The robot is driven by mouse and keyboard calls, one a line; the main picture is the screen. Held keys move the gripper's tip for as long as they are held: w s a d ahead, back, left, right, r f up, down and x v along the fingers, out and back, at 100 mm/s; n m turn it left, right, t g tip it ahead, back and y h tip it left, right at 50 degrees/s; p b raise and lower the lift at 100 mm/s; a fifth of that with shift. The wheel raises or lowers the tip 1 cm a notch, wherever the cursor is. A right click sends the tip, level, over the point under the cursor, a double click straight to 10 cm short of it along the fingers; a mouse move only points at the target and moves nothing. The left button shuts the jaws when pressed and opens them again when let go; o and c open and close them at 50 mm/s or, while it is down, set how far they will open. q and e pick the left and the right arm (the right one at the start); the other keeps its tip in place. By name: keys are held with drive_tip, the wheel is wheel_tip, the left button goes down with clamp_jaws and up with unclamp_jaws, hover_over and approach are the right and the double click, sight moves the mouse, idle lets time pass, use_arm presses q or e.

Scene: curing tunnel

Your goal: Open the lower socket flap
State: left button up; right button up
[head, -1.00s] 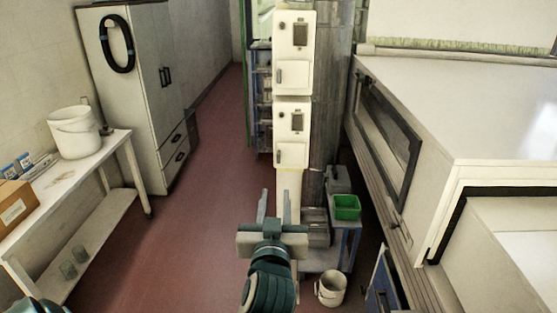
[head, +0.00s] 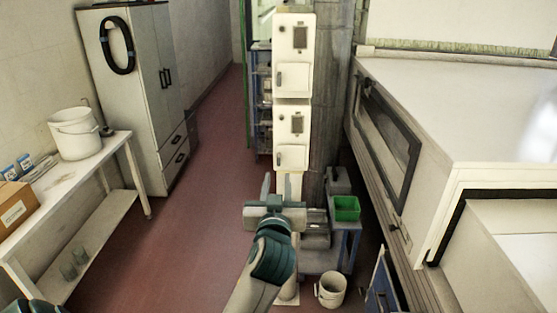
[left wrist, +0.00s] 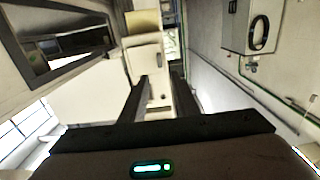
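The lower socket box (head: 292,124) is white and sits on a post below a similar upper box (head: 294,40). Its lower flap (head: 291,156) looks shut, with a small dark handle at its left side. My left gripper (head: 277,185) is open and empty, with its fingers pointing up at the post just below the lower box in the picture. No contact with the flap shows. In the left wrist view, the white box front (left wrist: 146,62) appears beyond and between the two open fingers (left wrist: 160,82).
A blue cart with a green bin (head: 346,208) stands right of the post, with a white bucket (head: 330,290) on the floor. A large white machine (head: 460,110) fills the right. A bench (head: 60,185) and grey cabinet (head: 135,90) stand left. The red floor between is clear.

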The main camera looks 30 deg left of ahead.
sight(279, 160)
use_arm(q)
drive_tip(key=p+x, duration=0.2)
drive_tip(key=x, duration=0.6)
drive_tip(key=shift+w+r+p, duration=0.1)
drive_tip(key=shift+w+p, duration=0.1)
drive_tip(key=shift+p, duration=0.2)
drive_tip(key=shift+w+a, duration=0.3)
drive_tip(key=shift+w, duration=0.15)
clamp_jaws()
